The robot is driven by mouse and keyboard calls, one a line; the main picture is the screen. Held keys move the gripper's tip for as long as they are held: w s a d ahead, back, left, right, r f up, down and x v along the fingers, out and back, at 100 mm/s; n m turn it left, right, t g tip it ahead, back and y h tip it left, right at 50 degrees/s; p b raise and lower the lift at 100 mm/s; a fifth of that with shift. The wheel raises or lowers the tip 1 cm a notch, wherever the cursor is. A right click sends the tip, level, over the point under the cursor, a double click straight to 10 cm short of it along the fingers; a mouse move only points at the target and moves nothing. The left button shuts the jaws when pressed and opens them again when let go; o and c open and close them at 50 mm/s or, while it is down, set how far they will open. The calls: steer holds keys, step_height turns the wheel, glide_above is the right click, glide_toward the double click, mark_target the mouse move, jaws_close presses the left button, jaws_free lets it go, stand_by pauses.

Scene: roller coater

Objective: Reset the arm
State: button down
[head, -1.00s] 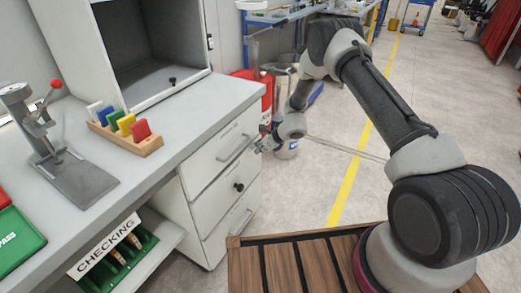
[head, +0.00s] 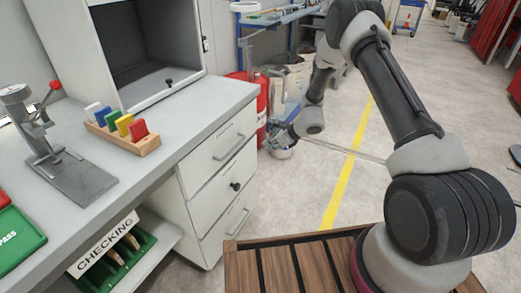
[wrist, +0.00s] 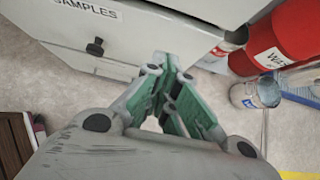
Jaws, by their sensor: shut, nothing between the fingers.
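My arm rises from its base on the slatted wooden deck at the lower right of the head view and bends over toward the left. My gripper (head: 274,140) hangs in the air just right of the white drawer cabinet, apart from it. In the wrist view my gripper (wrist: 168,62) points at the cabinet front, its green-padded fingers together at the tips with nothing between them.
The white drawer cabinet (head: 215,160) has its drawers closed. The counter holds a lever press (head: 45,150) and a rack of coloured blocks (head: 125,127). A red bin (head: 262,95) and a paint can (wrist: 255,92) stand beyond the cabinet. Open floor lies to the right.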

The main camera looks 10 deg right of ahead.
steer(key=s+d+r+n+g, duration=0.25)
steer(key=s+n, duration=0.25)
steer(key=s, duration=0.3)
steer(key=s+d+r+n+g, duration=0.2)
steer(key=s+r+n, duration=0.1)
steer(key=s+n, duration=0.3)
steer(key=s+d+r+n+t+h, duration=0.1)
steer(key=s+d+r+n, duration=0.3)
steer(key=s+r, duration=0.5)
steer(key=s+d+r+n+t+h, duration=0.1)
steer(key=s+d+r+n+h, duration=0.2)
steer(key=s+r, duration=0.7)
steer(key=s+d+r+n+t+h, duration=0.1)
steer(key=s+d+r+n+h, duration=0.2)
steer(key=r, duration=1.4)
steer(key=s+d+n, duration=0.4)
steer(key=s+d, duration=0.2)
steer(key=s, duration=0.1)
steer(key=shift+d+r+t, duration=0.25)
steer(key=shift+d+t, duration=0.1)
steer(key=shift+a, duration=0.1)
